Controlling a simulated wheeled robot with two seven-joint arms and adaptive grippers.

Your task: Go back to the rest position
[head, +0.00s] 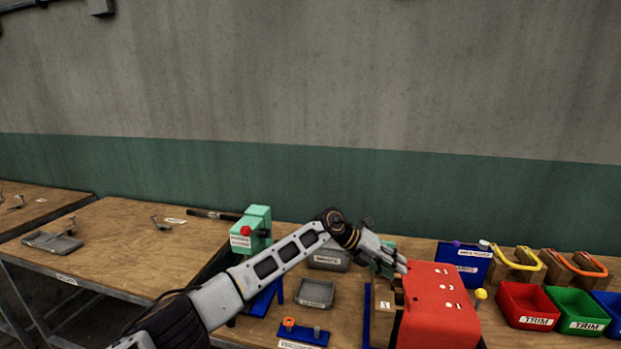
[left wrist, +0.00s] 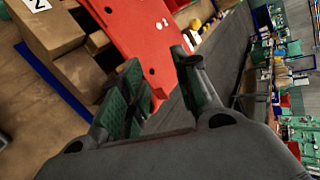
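My left arm reaches in from the bottom left in the head view. My left gripper (head: 398,266) is at the upper left corner of a red press panel (head: 440,305). In the left wrist view its two fingers (left wrist: 160,85) stand apart with a gap between them, and nothing is seen held. The red panel (left wrist: 140,35) lies just beyond the fingertips; I cannot tell whether they touch it. My right gripper is in neither view.
A green press box (head: 252,230) with a red knob stands left of my arm. Grey trays (head: 316,293), a blue bin (head: 462,262) and red (head: 527,305) and green (head: 580,312) trim bins share the bench. The left table (head: 120,245) is mostly clear.

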